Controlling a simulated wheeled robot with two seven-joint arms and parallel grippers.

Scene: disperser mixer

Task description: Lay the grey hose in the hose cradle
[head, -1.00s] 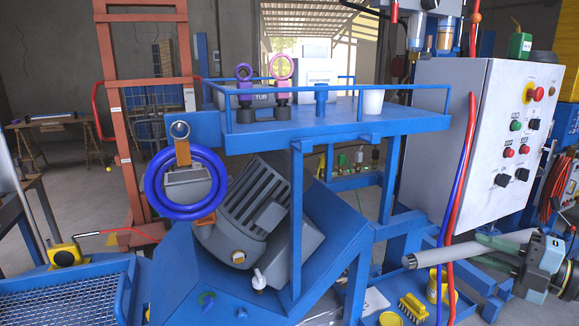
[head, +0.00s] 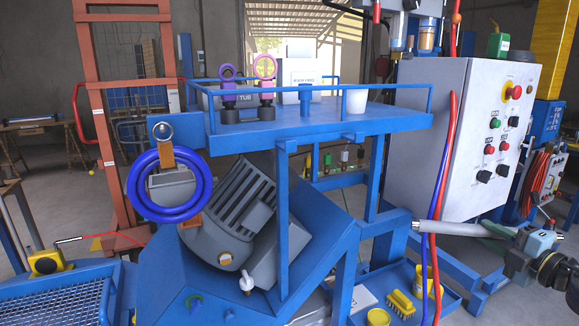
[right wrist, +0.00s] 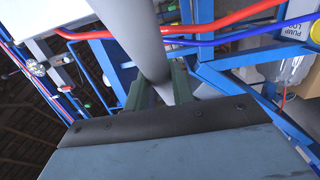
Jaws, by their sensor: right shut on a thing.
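The grey hose (head: 465,230) is a pale, straight, thick tube at the right of the head view. It lies almost level, below the control box, and its left end is close to the hanging red and blue hoses; I cannot tell if it touches them. My right gripper (head: 504,236) is shut on the hose near its right end. In the right wrist view the hose (right wrist: 137,40) runs between the dark green fingers of the gripper (right wrist: 160,86). I cannot pick out the hose cradle with certainty. My left gripper is not in view.
A blue frame with a railed shelf (head: 320,128) stands in the middle, above a grey motor (head: 237,205). Hanging red (head: 444,170) and blue (head: 434,205) hoses cross in front of the control box (head: 450,140). A blue tray with a yellow brush (head: 401,304) lies below.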

